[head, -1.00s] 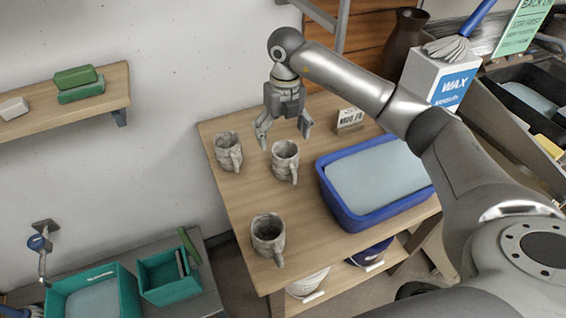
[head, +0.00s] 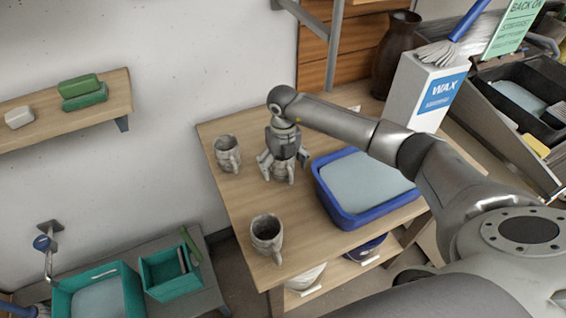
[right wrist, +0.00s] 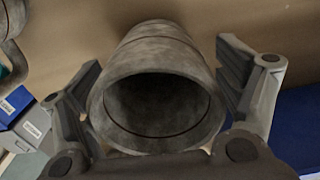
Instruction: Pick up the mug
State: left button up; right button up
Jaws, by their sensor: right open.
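Three grey stoneware mugs stand upright on the wooden table. The middle mug (head: 281,172) is mostly covered by my right gripper (head: 282,168) in the head view. In the right wrist view this mug (right wrist: 158,95) opens toward the camera, its rim between the two spread fingers of the right gripper (right wrist: 160,100). The fingers are open on either side of it, and no grip on it shows. A second mug (head: 228,154) stands to the left, and a third mug (head: 267,235) is nearer the front. My left gripper is not seen.
A blue basin (head: 345,215) of pale liquid stands just right of the gripper. A white WAX box (head: 415,95) and a brown vase (head: 395,55) are behind. The table (head: 228,200) is bare between the left and front mugs.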

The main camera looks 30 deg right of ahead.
jog(key=c, duration=1.2)
jog(key=shift+r, duration=0.15)
jog(key=shift+c, duration=0.2)
